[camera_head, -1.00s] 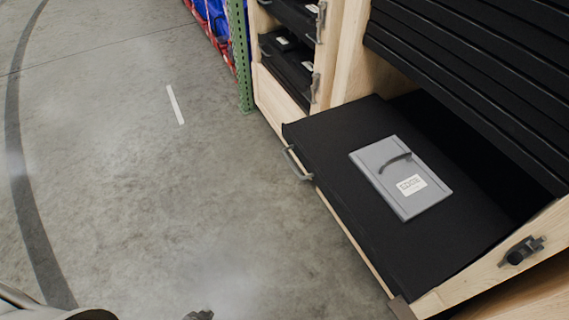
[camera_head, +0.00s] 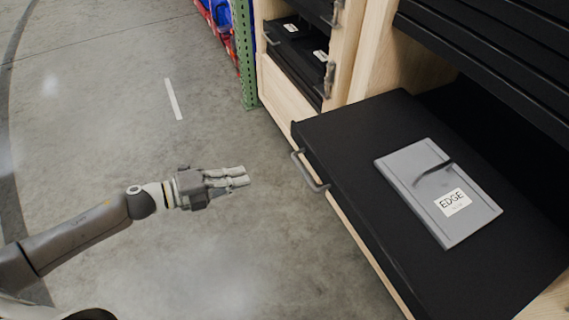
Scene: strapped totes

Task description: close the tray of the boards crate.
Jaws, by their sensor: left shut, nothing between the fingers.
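The black tray (camera_head: 345,127) of the wooden crate is pulled out toward the aisle, at the right of the head view. A grey metal handle (camera_head: 309,172) is on its front edge. A grey flat case (camera_head: 437,190) with a dark handle and a white label reading "EDGE" lies on the tray. My left gripper (camera_head: 246,176) is shut and empty over the floor, to the left of the tray handle and apart from it. My right gripper is not in view.
Black slatted layers (camera_head: 490,55) sit above the tray. A neighbouring wooden crate (camera_head: 285,85) with black trays and latches stands behind, beside a green rack post (camera_head: 241,50). The concrete floor (camera_head: 90,130) at the left is clear.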

